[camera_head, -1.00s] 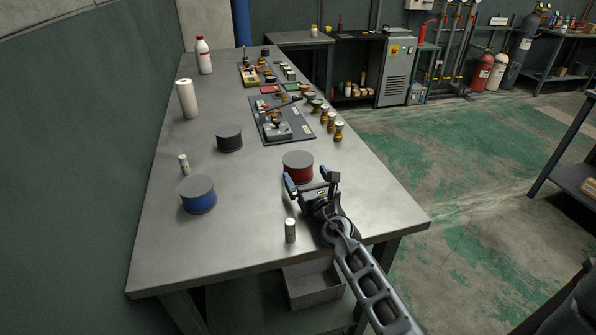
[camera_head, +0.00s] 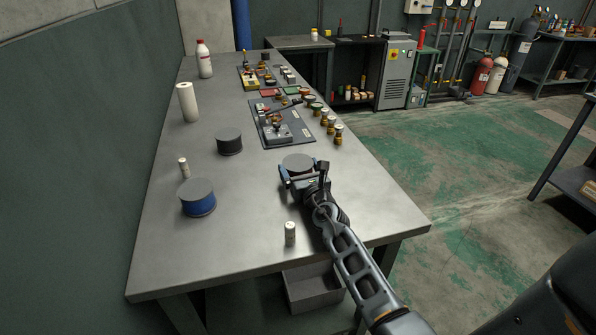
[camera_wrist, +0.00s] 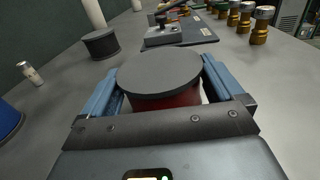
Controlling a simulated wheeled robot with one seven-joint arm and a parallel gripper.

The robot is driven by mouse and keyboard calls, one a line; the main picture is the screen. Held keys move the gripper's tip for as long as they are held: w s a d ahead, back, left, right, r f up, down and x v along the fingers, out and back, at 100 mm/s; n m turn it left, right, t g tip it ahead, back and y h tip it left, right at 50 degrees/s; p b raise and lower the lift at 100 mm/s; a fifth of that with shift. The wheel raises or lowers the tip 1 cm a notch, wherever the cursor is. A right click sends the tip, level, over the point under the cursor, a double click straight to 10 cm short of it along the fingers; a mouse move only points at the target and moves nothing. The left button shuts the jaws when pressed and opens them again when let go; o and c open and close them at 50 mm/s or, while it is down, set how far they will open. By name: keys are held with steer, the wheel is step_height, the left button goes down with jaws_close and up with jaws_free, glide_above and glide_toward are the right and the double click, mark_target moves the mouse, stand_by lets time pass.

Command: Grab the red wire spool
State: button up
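The red wire spool (camera_wrist: 165,98) has a dark grey round top and a red side, and stands upright on the table. In the wrist view it sits between the two blue fingers of my gripper (camera_wrist: 160,85), one on each side. The fingers are open around it; whether either one touches it I cannot tell. In the head view only the spool's grey top (camera_head: 298,162) shows clearly, and my gripper (camera_head: 303,172) hides its red side.
A blue spool (camera_head: 198,198), a black spool (camera_head: 229,144) and a small white cylinder (camera_head: 184,167) stand to the left. Another white cylinder (camera_head: 290,233) stands near the front edge. Behind are a dark mat (camera_head: 270,138) with parts and several brass fittings (camera_head: 338,135).

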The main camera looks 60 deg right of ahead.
mark_target(301, 165)
steer(key=c, duration=0.7)
steer(key=shift+c, duration=0.2)
steer(key=shift+r, duration=0.2)
steer(key=shift+d+r+p, duration=0.1)
steer(key=shift+r+p, duration=1.7)
steer(key=shift+r, duration=0.1)
